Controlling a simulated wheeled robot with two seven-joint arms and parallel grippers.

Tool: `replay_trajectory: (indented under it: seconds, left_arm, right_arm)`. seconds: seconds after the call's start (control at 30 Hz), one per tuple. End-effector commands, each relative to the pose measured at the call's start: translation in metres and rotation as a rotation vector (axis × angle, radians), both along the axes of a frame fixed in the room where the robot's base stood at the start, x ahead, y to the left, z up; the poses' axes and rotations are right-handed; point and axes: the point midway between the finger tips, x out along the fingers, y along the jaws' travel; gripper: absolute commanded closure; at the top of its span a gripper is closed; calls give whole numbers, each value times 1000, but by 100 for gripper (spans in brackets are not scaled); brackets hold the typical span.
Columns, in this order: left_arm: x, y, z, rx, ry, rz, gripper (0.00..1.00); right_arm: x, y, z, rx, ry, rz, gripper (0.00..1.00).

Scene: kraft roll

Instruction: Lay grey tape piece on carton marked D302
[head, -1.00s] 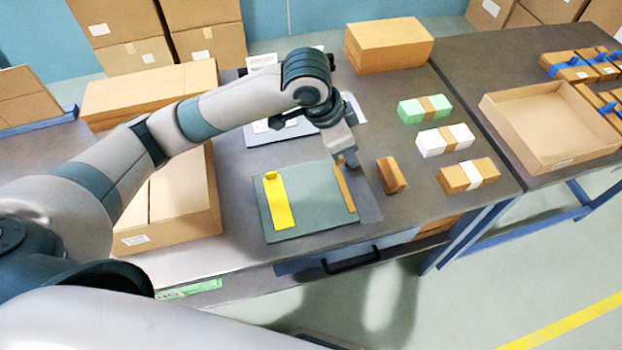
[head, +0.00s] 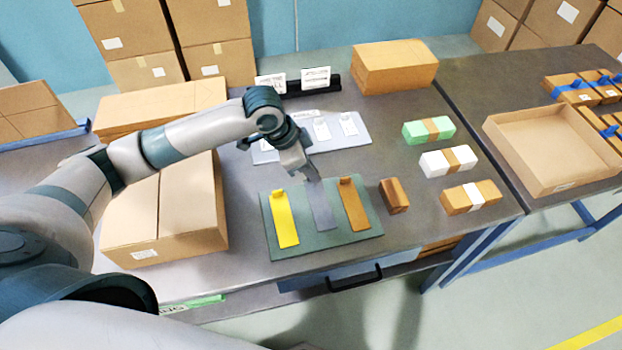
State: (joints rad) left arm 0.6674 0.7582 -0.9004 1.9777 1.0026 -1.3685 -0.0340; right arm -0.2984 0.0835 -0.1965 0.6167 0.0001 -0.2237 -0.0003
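The grey tape piece (head: 321,209) is a flat strip over the green mat (head: 300,251), between a yellow and a brown strip. My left gripper (head: 313,179) is at its upper end and appears shut on it; the fingertips are small and the strip follows the gripper. Whether the strip touches the mat I cannot tell. A large closed carton (head: 184,196) with a centre seam stands left of the mat, partly behind my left arm. Its front label (head: 144,254) is too small to read, so I cannot confirm D302. My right gripper is not in view.
Yellow (head: 285,220) and brown (head: 354,207) strips lie on the mat. A small brown block (head: 394,196) and several banded bundles stand to its right. A grey board with white cards (head: 349,124) lies behind my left gripper. An open box (head: 556,148) is on the right table.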

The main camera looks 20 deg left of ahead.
Motion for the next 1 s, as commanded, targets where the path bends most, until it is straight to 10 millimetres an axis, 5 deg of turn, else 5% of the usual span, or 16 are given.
replay_trajectory:
  seconds: [0.2, 0.53, 0.97, 1.0]
  left_arm:
    - [-1, 0, -4, 0, 2, 0, 100]
    - [-1, 0, -38, 1, 2, 1, 100]
    - [0, 0, -43, 1, 1, 1, 100]
    - [0, 0, -43, 0, 0, 1, 88]
  right_arm:
    - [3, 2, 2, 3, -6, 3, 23]
    - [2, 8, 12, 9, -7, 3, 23]
    - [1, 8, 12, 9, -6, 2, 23]
    - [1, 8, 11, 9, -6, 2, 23]
